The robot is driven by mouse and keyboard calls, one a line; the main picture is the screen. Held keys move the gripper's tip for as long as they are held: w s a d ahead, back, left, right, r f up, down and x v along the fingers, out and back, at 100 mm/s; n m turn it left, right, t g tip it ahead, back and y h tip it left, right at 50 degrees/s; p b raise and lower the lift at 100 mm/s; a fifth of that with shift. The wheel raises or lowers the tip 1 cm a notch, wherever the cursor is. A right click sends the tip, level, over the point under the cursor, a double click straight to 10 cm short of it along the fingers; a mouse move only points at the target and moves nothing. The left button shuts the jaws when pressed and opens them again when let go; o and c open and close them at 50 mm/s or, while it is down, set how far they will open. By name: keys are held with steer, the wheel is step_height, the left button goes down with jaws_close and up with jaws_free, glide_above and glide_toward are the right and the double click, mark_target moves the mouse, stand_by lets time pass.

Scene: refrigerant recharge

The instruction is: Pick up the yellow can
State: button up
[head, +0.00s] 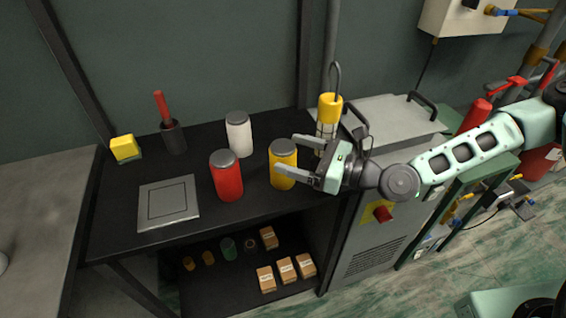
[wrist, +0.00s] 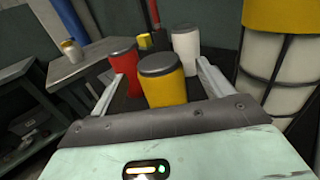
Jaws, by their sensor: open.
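The yellow can (head: 283,165) has a grey lid and stands upright on the black table, right of the red can. My gripper (head: 284,154) is open beside it, coming from the right. Its fingers reach toward the can, one on the far side and one across its near side in the head view. In the wrist view the yellow can (wrist: 163,80) stands upright between my two open fingers (wrist: 170,76). I cannot tell whether either finger touches it.
A red can (head: 226,177) and a white can (head: 239,135) stand close by. A caged yellow lamp (head: 329,112) stands right of the cans. A square grey plate (head: 168,203), a yellow block (head: 125,148) and a dark cup (head: 173,137) with a red handle are at left. A grey machine (head: 374,240) adjoins the table.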

mark_target(275, 147)
steer(key=x, duration=0.5)
steer(key=shift+p, duration=0.35)
steer(key=c, duration=1.3)
steer(key=shift+o, duration=0.2)
steer(key=shift+r, duration=0.15)
